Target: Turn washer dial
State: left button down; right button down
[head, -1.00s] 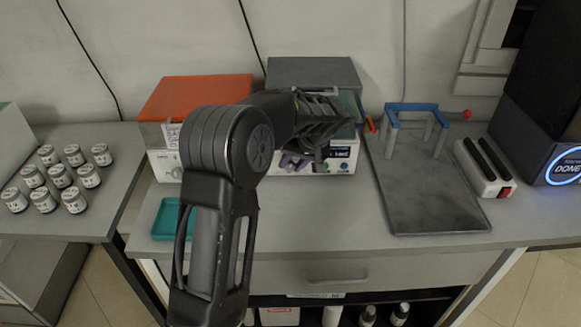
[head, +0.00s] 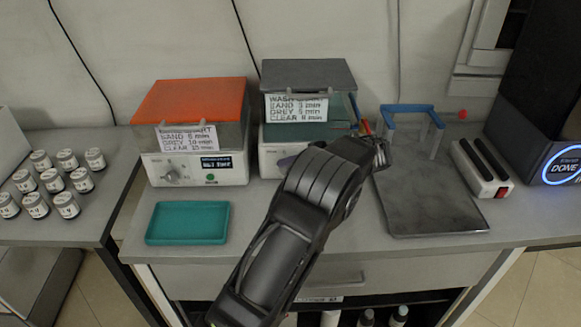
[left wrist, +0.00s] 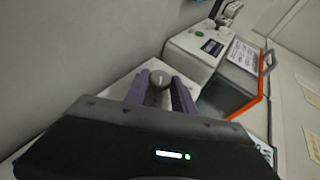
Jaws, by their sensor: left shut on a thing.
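The washer (head: 308,76) stands at the back of the bench with a grey lid and a wash chart card on its front. My left arm hides much of its front panel in the head view. In the left wrist view the round grey dial (left wrist: 158,79) sits between the two purple-grey fingers of my left gripper (left wrist: 160,90), which is shut on it. In the head view only a bit of purple finger shows beside the panel. My right gripper is not in view.
An orange-lidded machine (head: 190,101) with its own knob stands left of the washer. A teal tray (head: 187,240) lies in front of it. A blue-topped stand (head: 411,108) is on a grey slab (head: 428,215) at right. Several jars stand on the left table.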

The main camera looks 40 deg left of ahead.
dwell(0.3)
pick_arm(q)
jog(key=c, duration=1.1)
grip_release()
jog(key=p+v, duration=0.2)
jog(key=v, duration=0.6)
jog(key=shift+s+f, duration=0.1)
jog(key=shift+f, duration=0.05)
